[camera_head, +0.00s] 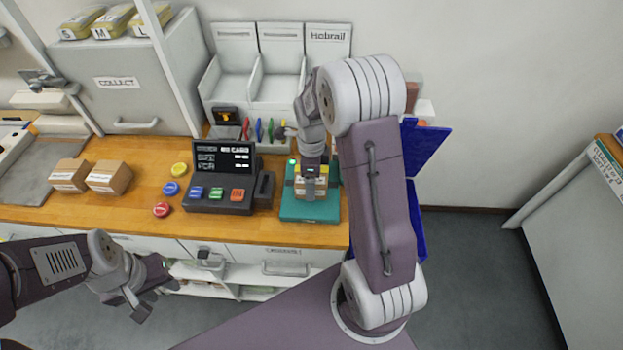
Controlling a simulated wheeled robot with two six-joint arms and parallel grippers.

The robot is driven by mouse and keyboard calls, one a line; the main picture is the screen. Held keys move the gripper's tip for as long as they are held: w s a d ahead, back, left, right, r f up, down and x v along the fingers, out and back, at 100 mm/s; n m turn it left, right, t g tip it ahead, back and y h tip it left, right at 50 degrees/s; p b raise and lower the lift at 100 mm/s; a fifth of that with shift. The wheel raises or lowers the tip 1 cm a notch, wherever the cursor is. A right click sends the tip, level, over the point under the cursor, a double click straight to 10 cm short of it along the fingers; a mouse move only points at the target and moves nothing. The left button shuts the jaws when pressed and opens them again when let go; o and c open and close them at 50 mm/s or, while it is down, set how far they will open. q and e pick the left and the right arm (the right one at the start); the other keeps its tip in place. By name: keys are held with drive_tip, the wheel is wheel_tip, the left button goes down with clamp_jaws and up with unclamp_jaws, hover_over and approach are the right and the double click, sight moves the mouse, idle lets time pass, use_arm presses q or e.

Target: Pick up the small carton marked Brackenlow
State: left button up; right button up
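Two small brown cartons stand side by side at the left of the wooden counter: a left carton (70,175) and a right carton (109,178). Both have pale labels too small to read, so I cannot tell which is marked Brackenlow. My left gripper (152,299) is in front of the counter and below its top, apart from the cartons, with its fingers spread and empty. My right gripper (310,180) points down over a teal device at a yellow and white block (299,188). Whether it grips the block is unclear.
A black terminal (222,190) with coloured keys stands mid-counter. Red, blue and yellow round buttons (171,188) lie between it and the cartons. The teal device (307,211) is at the right. A grey COLLECT cabinet (160,80) stands behind the cartons. A blue bin (418,220) is partly hidden by my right arm.

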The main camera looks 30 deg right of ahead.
drive_tip(key=c, duration=0.4)
drive_tip(key=shift+o, duration=0.2)
drive_tip(key=shift+r, duration=0.5)
wheel_tip(320, 180, up, 3)
drive_tip(key=shift+w+r, duration=0.1)
drive_tip(key=shift+r, duration=0.05)
drive_tip(key=s+d+r, duration=0.2)
drive_tip(key=s+r, duration=0.1)
drive_tip(key=s, duration=0.2)
drive_tip(key=s+d+r+b, duration=0.1)
drive_tip(key=s+d+r, duration=0.1)
drive_tip(key=s, duration=0.4)
drive_tip(key=shift+d+r, duration=0.3)
drive_tip(key=shift+r, duration=0.55)
